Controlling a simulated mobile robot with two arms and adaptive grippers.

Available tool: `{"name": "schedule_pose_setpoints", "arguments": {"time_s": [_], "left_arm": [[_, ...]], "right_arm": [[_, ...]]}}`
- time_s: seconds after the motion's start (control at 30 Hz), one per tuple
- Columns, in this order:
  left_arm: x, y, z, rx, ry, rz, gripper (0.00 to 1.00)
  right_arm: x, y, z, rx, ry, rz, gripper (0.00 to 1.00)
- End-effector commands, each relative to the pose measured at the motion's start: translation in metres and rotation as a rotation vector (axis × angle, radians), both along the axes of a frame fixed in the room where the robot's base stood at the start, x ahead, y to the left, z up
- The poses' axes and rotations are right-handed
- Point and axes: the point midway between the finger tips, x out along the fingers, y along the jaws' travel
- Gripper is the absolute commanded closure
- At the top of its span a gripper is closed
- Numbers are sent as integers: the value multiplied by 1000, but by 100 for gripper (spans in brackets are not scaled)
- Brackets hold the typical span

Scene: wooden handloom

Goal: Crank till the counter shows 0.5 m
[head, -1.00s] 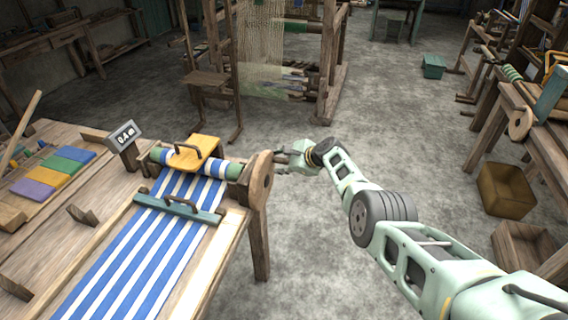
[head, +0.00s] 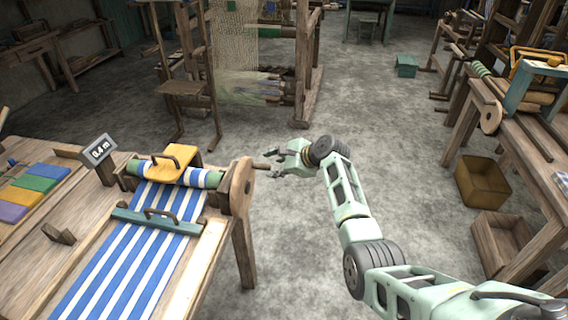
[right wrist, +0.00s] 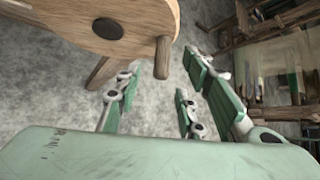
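The counter (head: 98,149) on the loom table reads 0.4 m. The wooden crank wheel (head: 242,188) is at the roller's right end, and its disc (right wrist: 100,22) fills the upper left of the right wrist view. Its peg handle (head: 260,166) points right; the peg (right wrist: 163,58) also shows in the wrist view. My right gripper (head: 271,164) is open, its fingertips just off the peg's end. In the wrist view the peg appears between the spread fingers (right wrist: 155,95), not clasped. My left gripper is not in view.
Blue-and-white striped cloth (head: 130,255) runs from the roller, with a teal bar (head: 158,221) across it and a yellow handled block (head: 172,162) on top. A second bench (head: 530,150) and wooden boxes (head: 484,186) stand right. The floor between is clear.

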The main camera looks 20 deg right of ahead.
Motion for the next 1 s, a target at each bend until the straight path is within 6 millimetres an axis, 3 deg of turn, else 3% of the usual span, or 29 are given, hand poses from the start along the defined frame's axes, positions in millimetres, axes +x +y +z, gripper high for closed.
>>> {"name": "schedule_pose_setpoints", "arguments": {"time_s": [0.3,0.73,0.87,1.0], "left_arm": [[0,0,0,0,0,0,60],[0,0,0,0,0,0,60],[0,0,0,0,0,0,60],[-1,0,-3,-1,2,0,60]], "right_arm": [[-26,-14,23,-1,0,1,64],[-32,-17,27,-1,2,1,64],[-32,-23,31,-41,-22,18,75],[-34,-48,52,-280,-150,128,88]]}}
